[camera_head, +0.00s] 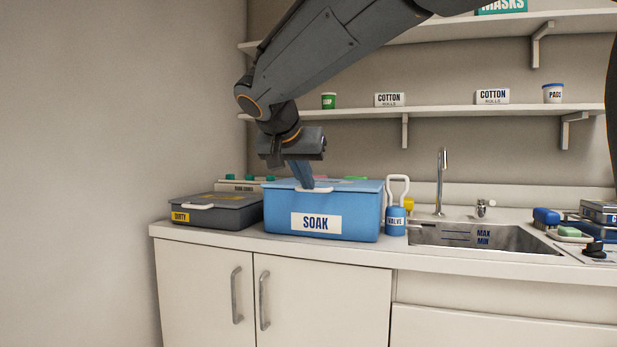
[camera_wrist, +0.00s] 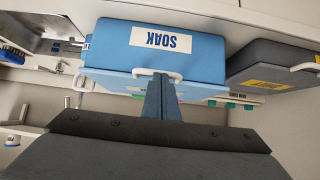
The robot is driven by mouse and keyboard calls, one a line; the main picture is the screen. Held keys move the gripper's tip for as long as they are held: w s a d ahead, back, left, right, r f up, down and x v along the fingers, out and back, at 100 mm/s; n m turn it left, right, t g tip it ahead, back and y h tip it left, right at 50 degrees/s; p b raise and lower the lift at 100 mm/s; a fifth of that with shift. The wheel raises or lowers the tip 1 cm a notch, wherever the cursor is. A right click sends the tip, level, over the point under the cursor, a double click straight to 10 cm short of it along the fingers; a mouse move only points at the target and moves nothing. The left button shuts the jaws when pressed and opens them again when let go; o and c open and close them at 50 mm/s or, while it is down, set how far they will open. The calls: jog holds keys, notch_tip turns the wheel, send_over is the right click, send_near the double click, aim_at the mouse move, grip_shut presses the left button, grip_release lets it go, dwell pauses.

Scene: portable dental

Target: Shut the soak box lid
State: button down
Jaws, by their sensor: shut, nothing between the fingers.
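The blue soak box (camera_head: 355,220) stands on the counter with a white SOAK label on its front. Its blue lid (camera_head: 355,186) lies level across the top and looks down on the box; I cannot tell if any gap is left. A white handle (camera_head: 318,190) sits at the lid's front edge. My gripper (camera_head: 305,186) is shut and empty, pointing down at the lid's front edge by the handle. In the wrist view, which is upside down, the shut fingers (camera_wrist: 161,77) overlap the white handle (camera_wrist: 140,72); contact is not certain.
A grey DIRTY box (camera_head: 225,212) with its lid down stands close on the left. A blue VALVE bottle (camera_head: 396,222) with a white loop stands close on the right, before the sink (camera_head: 480,237) and tap (camera_head: 441,180). Shelves (camera_head: 440,110) hang behind my arm.

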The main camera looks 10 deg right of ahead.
jog(key=f+b, duration=0.2)
jog(key=f, duration=0.1)
jog(key=shift+s+a+f, duration=0.1)
jog(key=shift+s+f, duration=0.15)
jog(key=shift+s, duration=0.15)
jog(key=shift+r, duration=0.1)
notch_tip(320, 180, up, 6)
jog(key=p, duration=0.3)
jog(key=s+a+f, duration=0.5)
jog(key=s, duration=0.3)
jog(key=s+a+f+n+g+y, duration=0.1)
jog(key=s+f+n+g+y, duration=0.3)
jog(key=s+f, duration=1.1)
jog(key=s+a+f+n+g+y, duration=0.15)
jog(key=s+f+n+g, duration=0.45)
jog(key=s+f, duration=0.95)
jog(key=w+d+r+m+t+p, duration=0.1)
jog(key=d+r+m+p, duration=0.3)
jog(key=d+r+p, duration=1.1)
notch_tip(320, 180, up, 2)
jog(key=w+p, duration=0.1)
jog(key=p, duration=0.8)
jog(key=shift+r+h, duration=0.2)
jog(key=shift+h, duration=0.15)
